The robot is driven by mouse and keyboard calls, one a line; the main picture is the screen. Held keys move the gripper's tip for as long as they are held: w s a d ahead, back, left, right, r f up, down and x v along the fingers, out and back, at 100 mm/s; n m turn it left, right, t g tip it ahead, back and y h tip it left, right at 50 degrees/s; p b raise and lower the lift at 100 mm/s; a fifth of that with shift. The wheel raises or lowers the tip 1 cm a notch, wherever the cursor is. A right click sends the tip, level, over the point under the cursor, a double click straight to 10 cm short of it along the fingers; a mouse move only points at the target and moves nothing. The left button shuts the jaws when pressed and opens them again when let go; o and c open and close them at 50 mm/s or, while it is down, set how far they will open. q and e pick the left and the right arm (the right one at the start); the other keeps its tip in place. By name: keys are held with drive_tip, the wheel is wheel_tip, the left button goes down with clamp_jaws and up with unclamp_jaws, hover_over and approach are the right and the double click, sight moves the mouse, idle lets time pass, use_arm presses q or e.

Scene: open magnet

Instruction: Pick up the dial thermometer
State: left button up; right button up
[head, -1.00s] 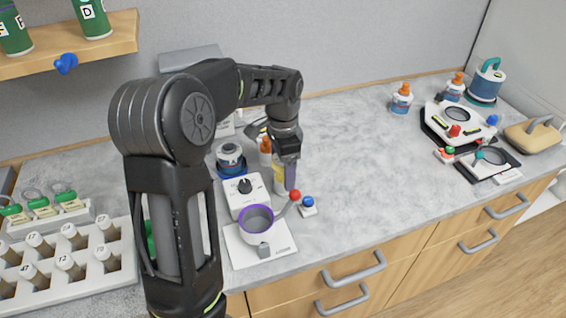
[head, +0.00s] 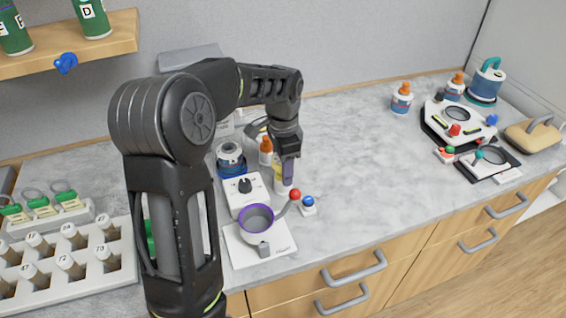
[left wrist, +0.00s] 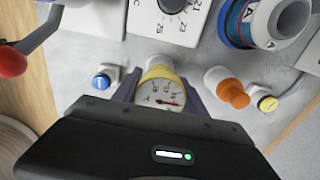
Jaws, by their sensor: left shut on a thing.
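The dial thermometer has a white round face with a red needle and a yellow rim. It shows in the left wrist view (left wrist: 162,95) between my two purple-grey fingers, and in the head view (head: 280,183), partly hidden behind a finger. My left gripper (head: 288,172) points down from above and is shut on the thermometer; it also shows in the left wrist view (left wrist: 168,88). The dark gripper body hides the near part of the dial. My right gripper is in neither view.
A white dial box (head: 245,192) and a purple-rimmed cup (head: 257,219) on a stand are close by. An orange-capped bottle (head: 265,153) and a blue-capped vial (head: 308,203) flank the gripper. A vial rack (head: 60,262) is at left. The counter's middle is clear.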

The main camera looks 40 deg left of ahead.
use_arm(q)
drive_tip(key=c, duration=0.4)
wheel_tip(320, 180, up, 10)
drive_tip(key=shift+r+b, duration=0.1)
drive_tip(key=shift+b, duration=0.5)
idle(0.4)
